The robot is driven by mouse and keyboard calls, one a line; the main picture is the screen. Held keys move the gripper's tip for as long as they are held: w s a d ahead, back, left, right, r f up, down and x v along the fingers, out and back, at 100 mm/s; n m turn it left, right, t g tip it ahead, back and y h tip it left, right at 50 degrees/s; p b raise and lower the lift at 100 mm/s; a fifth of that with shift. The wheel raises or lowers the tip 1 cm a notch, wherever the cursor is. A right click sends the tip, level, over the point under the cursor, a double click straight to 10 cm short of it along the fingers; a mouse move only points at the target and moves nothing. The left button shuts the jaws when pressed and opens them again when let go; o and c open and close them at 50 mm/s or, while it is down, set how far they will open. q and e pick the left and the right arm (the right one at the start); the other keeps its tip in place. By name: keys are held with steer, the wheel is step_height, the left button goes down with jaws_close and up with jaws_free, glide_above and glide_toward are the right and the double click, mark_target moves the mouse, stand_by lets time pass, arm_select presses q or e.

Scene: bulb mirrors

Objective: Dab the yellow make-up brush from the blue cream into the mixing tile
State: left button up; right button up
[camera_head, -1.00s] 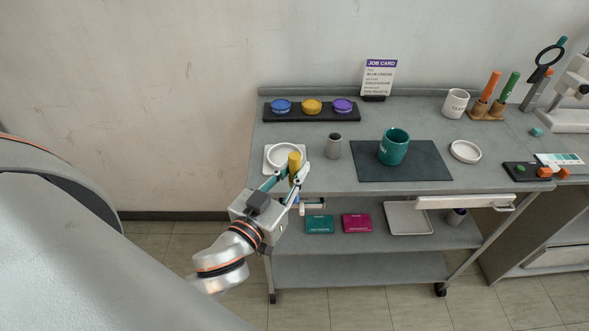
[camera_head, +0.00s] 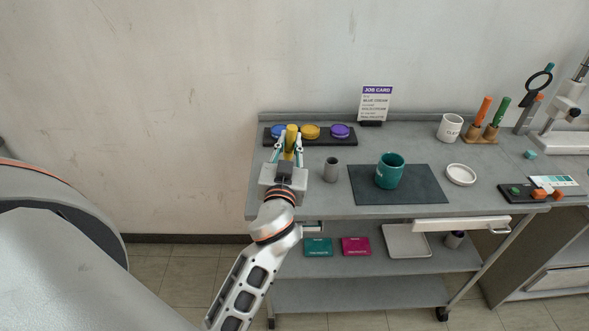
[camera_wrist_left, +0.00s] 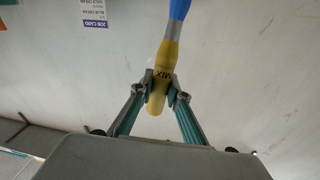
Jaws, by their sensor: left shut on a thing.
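In the left wrist view the brush (camera_wrist_left: 166,62) has a yellow handle marked MIX and a blue far end (camera_wrist_left: 179,9). My right gripper is out of view.
The gold (camera_head: 311,131) and purple (camera_head: 339,131) pots stand right of the blue one on a black tray (camera_head: 325,142). A grey cup (camera_head: 331,170), a teal mug (camera_head: 389,170) on a dark mat (camera_head: 428,190) and a white dish (camera_head: 461,174) stand further right.

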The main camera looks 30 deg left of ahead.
mark_target(289, 152)
arm_select(q)
steer(key=shift+w+a+r+n+g+y, duration=0.2)
steer(key=shift+w+a+r+y, duration=0.25)
steer(key=shift+w+r, duration=0.15)
steer(key=shift+w+a+r+n+g+y, duration=0.1)
steer(key=shift+w+a+r+n+y, duration=0.1)
steer(key=shift+w+a+r+y, duration=0.25)
steer(key=shift+d+f+b, duration=0.2)
steer(key=shift+f+b, duration=0.25)
steer(key=shift+f, duration=0.35)
steer(key=shift+f+b, duration=0.5)
steer(key=shift+f, duration=0.55)
step_height(289, 152, down, 2)
steer(key=shift+d+b, duration=0.1)
steer(key=shift+b, duration=1)
steer(key=shift+f+b, duration=0.55)
steer(key=shift+a+f, duration=0.2)
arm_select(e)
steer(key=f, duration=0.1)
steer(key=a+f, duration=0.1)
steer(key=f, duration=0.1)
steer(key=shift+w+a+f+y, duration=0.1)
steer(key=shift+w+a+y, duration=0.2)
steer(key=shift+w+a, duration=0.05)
